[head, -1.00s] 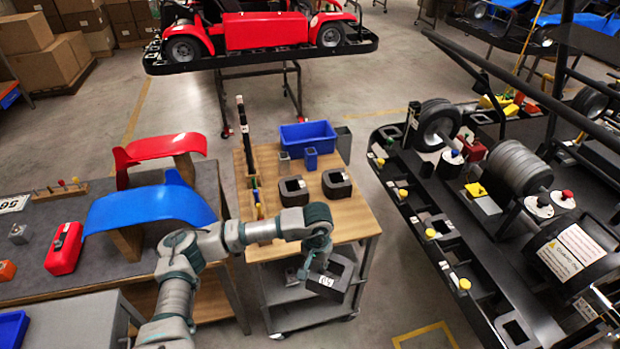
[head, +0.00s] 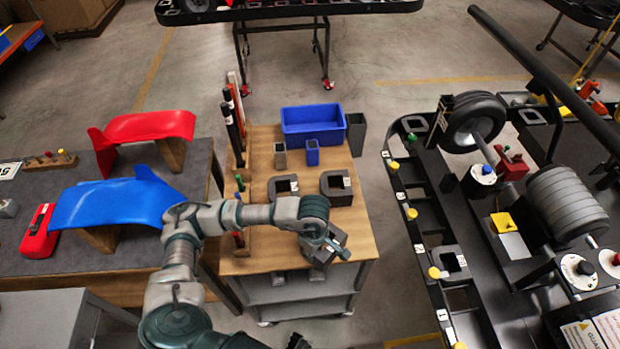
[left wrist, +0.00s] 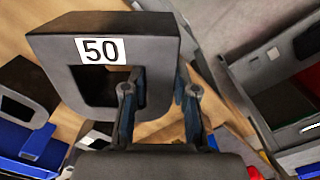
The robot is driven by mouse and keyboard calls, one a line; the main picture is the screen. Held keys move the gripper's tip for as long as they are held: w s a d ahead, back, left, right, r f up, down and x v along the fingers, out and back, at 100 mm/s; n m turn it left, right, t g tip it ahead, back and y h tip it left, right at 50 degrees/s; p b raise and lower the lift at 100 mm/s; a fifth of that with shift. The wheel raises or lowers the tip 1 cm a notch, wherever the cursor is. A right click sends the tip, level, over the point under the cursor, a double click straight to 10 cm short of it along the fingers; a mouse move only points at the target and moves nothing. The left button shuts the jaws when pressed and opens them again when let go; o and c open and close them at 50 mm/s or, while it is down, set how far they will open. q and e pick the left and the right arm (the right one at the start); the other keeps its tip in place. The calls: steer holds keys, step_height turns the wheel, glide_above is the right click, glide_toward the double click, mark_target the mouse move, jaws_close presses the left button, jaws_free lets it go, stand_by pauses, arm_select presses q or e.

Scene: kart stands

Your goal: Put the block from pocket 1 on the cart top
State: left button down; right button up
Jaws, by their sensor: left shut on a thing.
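My left gripper (head: 322,247) is shut on a dark grey, open-centred block (head: 331,238). In the left wrist view the fingers (left wrist: 158,105) straddle one wall of this block (left wrist: 160,35), which bears a white "50" label. The block is at the front right part of the wooden cart top (head: 300,225). I cannot tell whether it touches the wood. Two similar dark blocks, one at left (head: 283,187) and one at right (head: 337,187), stand farther back on the cart top.
A blue bin (head: 313,122) and small cups stand at the cart's back, with upright tools along its left edge. A blue fender (head: 110,203) lies on the bench at left. The black kart frame (head: 432,225) with yellow knobs stands at right, across a floor gap.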

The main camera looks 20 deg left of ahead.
arm_select(q)
steer(key=s+d+n+p, duration=0.1)
steer(key=s+d+n, duration=0.1)
steer(key=s+n, duration=1.2)
steer(key=w+a+n, duration=0.1)
steer(key=w+a, duration=0.1)
steer(key=w, duration=0.3)
steer(key=w+a+n+p, duration=0.1)
steer(key=w+a+n, duration=0.1)
steer(key=w, duration=0.4)
steer(key=w+a+f+n+p, duration=0.1)
steer(key=w+a, duration=0.2)
steer(key=w, duration=0.3)
steer(key=shift+w+a, duration=0.2)
steer(key=shift+a, duration=0.2)
steer(key=shift+w, duration=0.2)
step_height(320, 180, down, 3)
steer(key=shift+r+p, duration=0.1)
steer(key=shift+p, duration=0.3)
steer(key=shift+f, duration=0.3)
steer(key=shift+a, duration=0.15)
arm_select(e)
steer(key=r, duration=0.1)
steer(key=s+r, duration=0.1)
steer(key=r, duration=0.1)
steer(key=shift+s+d+r, duration=0.15)
steer(key=shift+s, duration=0.15)
